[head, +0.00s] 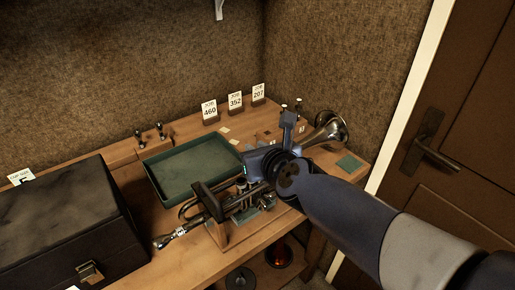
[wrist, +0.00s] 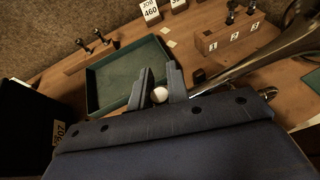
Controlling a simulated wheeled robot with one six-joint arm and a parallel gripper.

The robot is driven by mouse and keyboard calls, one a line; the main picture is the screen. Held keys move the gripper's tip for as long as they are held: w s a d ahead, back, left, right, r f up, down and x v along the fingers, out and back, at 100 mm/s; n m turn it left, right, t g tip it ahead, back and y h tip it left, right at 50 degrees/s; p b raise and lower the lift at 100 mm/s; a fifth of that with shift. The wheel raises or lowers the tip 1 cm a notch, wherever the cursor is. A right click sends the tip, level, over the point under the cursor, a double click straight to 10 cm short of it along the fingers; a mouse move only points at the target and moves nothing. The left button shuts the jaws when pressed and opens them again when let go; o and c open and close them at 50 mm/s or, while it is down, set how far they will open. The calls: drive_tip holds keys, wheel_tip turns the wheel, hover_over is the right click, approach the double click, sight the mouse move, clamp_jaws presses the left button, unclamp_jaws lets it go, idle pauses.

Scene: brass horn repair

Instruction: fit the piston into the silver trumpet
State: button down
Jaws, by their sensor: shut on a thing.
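The silver trumpet (head: 190,210) lies across a dark support on the bench. Its mouthpiece end is at the lower left and its bell at the right, behind my arm. The bell also shows at the right of the wrist view (wrist: 291,42). My gripper (head: 250,172) is low over the trumpet's valve section. In the wrist view my gripper (wrist: 160,88) is shut on the piston (wrist: 160,95); only its round white top shows between the fingers. The piston's lower part and the valve opening are hidden, so I cannot tell whether they touch.
A green tray (head: 153,181) lies behind the trumpet. A wooden block with numbered labels (wrist: 211,45) holds two upright pieces. A black case (head: 60,225) fills the left of the bench. Job cards (head: 209,111) stand at the back. A small green mat (head: 350,164) lies at right.

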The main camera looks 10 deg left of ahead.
drive_tip(key=shift+f+b, duration=1.15)
drive_tip(key=shift+f, duration=0.05)
drive_tip(key=c, duration=1.3)
unclamp_jaws()
drive_tip(key=p+v, duration=0.6)
drive_tip(key=v, duration=0.5)
drive_tip(key=shift+f, duration=0.15)
